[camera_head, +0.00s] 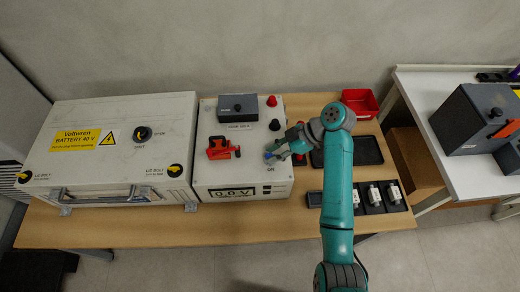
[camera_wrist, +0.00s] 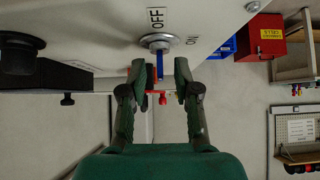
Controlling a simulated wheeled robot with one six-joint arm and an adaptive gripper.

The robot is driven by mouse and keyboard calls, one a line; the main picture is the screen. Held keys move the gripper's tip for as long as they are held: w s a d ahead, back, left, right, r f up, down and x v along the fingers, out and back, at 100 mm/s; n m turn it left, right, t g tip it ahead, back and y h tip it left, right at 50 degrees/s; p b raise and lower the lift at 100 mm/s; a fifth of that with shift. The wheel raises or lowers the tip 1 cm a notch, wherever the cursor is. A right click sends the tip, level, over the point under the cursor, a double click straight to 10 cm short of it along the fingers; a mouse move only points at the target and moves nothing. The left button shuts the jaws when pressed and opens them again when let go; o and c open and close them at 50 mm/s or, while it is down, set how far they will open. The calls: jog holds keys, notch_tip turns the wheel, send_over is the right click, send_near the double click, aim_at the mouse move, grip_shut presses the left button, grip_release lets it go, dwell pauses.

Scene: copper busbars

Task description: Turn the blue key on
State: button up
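The blue key (camera_wrist: 159,63) sits in a round silver lock (camera_wrist: 158,41) on the white panel box (camera_head: 215,178). In the wrist view, OFF is printed above the lock and ON to its right. The key extends downward in that picture. My gripper (camera_wrist: 161,74) is open, one finger on either side of the key with visible gaps; I see no contact. In the head view, my gripper (camera_head: 279,151) reaches the box top from the right and partly covers the lock area, where a little blue (camera_head: 267,155) shows.
On the box are a red valve-like handle (camera_head: 221,148), a grey module (camera_head: 238,107), and red (camera_head: 272,101) and black (camera_head: 275,125) knobs. A battery case (camera_head: 115,145) stands left. A red bin (camera_head: 360,102), dark tray (camera_head: 367,151) and several fuse-like parts (camera_head: 375,196) lie right.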

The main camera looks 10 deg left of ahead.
jog(key=shift+s+a+f, duration=0.1)
jog(key=shift+a+f, duration=0.2)
jog(key=shift+a, duration=0.05)
grip_shut()
